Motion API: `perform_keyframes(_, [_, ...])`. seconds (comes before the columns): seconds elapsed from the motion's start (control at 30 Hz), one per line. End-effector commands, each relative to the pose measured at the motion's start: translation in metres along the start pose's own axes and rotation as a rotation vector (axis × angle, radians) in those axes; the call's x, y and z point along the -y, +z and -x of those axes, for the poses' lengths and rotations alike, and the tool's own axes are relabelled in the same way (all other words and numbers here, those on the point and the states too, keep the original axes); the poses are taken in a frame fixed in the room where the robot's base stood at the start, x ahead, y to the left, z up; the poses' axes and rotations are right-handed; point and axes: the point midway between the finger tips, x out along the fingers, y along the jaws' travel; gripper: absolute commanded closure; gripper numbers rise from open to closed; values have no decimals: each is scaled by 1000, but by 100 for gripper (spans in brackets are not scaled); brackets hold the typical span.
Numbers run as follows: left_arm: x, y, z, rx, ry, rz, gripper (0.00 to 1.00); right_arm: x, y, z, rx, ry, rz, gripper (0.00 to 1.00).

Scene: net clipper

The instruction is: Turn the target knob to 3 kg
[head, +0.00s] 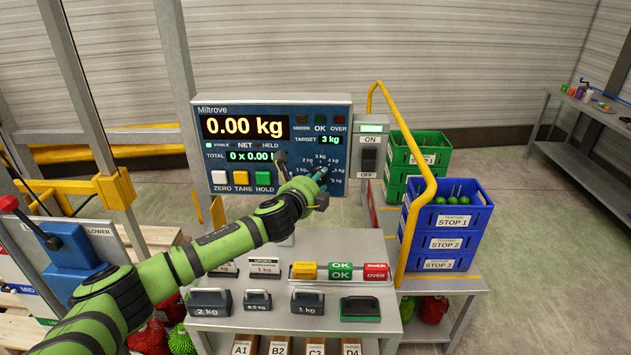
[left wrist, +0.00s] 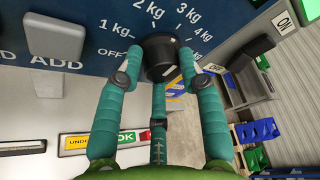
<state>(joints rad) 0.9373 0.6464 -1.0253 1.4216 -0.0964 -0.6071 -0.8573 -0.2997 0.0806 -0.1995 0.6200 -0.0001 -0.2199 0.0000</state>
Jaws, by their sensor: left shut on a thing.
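The target knob (left wrist: 160,48) is a dark round knob on the blue face of the scale panel (head: 230,112). In the left wrist view, marks from OFF through 1, 2, 3 and 4 kg run around it. My left gripper (head: 322,177) is at the knob; in the left wrist view its teal fingers (left wrist: 162,64) are closed around the knob from both sides. I cannot make out the knob's pointer. The main display (head: 246,127) reads 0.00 kg. My right gripper is not in view.
An ON/OFF switch box (head: 368,150) and a yellow rail (head: 421,195) stand just right of the panel. ZERO, TARE and HOLD buttons (head: 241,178) are left of the knob. Weights (head: 308,302) and the OK/OVER blocks (head: 340,271) sit on the bench below. Blue crates (head: 446,238) stand at right.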

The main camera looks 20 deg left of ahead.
Motion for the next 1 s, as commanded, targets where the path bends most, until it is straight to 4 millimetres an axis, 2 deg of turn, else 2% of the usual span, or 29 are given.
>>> perform_keyframes(0.07, [6, 1, 0, -1, -12, 2, 95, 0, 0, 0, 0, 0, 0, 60])
perform_keyframes(0.1, [6, 1, 0, 0, -11, 2, 46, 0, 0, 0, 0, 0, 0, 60])
perform_keyframes(0.13, [6, 1, 0, 0, -11, 2, 40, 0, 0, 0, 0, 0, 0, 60])
perform_keyframes(0.57, [1, 0, 4, -1, -4, 2, 40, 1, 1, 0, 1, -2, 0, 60])
perform_keyframes(0.77, [1, 0, 28, -2, -4, 1, 40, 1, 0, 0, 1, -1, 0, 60])
perform_keyframes(1.0, [2, -1, 73, -2, -5, 1, 40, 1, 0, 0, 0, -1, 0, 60])
